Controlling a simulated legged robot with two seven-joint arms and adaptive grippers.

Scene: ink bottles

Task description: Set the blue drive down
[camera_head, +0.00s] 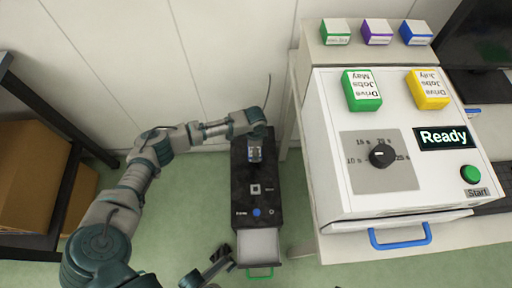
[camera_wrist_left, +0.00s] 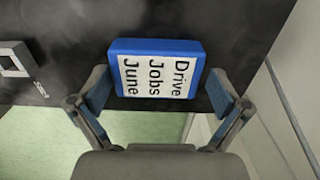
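The blue drive (camera_wrist_left: 155,70), labelled "Drive Jobs June", sits between the two fingers of my left gripper (camera_wrist_left: 160,90).
The case has a pale open drawer (camera_head: 258,246) with a green handle at its near end. On the right, a white machine (camera_head: 335,190) reads "Ready" and carries a green drive (camera_head: 362,90) and a yellow drive (camera_head: 428,89). A shelf with cardboard boxes (camera_head: 30,180) stands left.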

